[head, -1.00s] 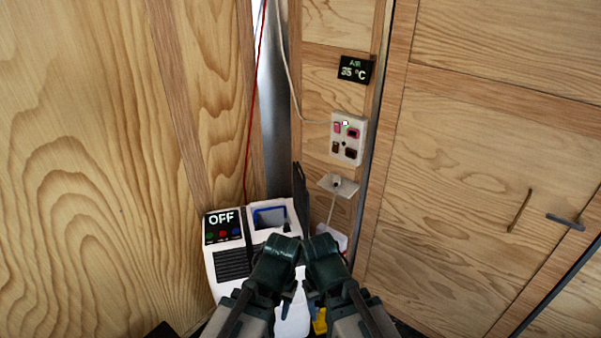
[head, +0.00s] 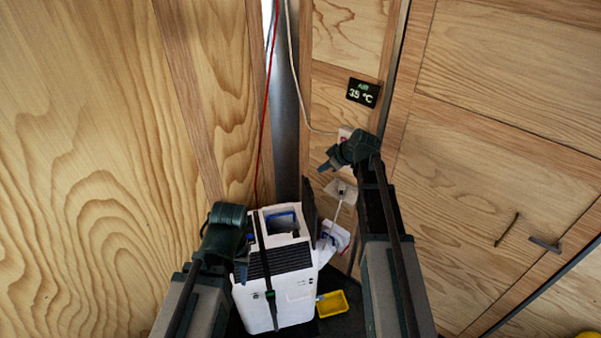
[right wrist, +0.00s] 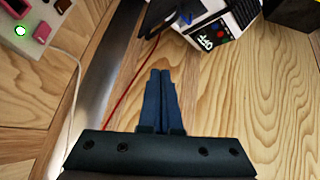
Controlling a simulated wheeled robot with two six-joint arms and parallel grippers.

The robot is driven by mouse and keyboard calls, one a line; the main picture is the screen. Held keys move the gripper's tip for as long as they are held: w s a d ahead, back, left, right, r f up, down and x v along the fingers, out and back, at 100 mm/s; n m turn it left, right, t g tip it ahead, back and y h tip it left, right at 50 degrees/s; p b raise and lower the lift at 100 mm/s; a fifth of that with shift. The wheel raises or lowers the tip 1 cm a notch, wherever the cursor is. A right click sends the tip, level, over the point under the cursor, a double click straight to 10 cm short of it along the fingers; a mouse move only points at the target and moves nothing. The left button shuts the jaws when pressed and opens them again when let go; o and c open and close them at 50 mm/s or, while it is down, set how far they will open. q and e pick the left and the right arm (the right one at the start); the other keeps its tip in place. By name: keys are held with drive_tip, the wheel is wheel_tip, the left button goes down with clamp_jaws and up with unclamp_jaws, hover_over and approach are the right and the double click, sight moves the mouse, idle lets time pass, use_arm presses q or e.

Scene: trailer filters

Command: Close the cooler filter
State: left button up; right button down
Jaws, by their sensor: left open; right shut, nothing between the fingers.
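The white cooler (head: 296,291) stands on the floor in the corner in the head view. Its top opening (head: 283,224) shows blue inside. A dark thin panel (head: 309,203) stands upright at the opening's right side, apparently the open filter cover. My left gripper (head: 241,274) is open and empty at the cooler's left side, hiding part of it; contact cannot be told. My right gripper (head: 325,167) is shut and empty, above and right of the dark panel. In the right wrist view its closed fingers (right wrist: 160,75) point toward the cooler (right wrist: 240,12) with its OFF display (right wrist: 205,40).
A small shelf (head: 342,190) and a switch panel (right wrist: 35,20) are on the wall near my right gripper. A red cable (head: 265,120) hangs behind the cooler. A yellow tray (head: 333,304) lies at its right. Wooden walls close in both sides.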

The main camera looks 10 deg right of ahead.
drive_tip(key=shift+w+f, duration=0.1)
drive_tip(key=shift+w, duration=0.05)
drive_tip(key=b, duration=0.9)
hover_over(310, 188)
wheel_tip(310, 188, down, 8)
drive_tip(key=shift+f, duration=0.2)
drive_tip(key=shift+d+f+b, duration=0.2)
drive_tip(key=shift+f+b, duration=0.7)
drive_tip(key=shift+f, duration=0.15)
drive_tip(key=shift+s+d+f+b, duration=0.15)
drive_tip(key=shift+s+f+b, duration=0.05)
drive_tip(key=shift+f+b, duration=0.4)
drive_tip(key=shift+r, duration=0.1)
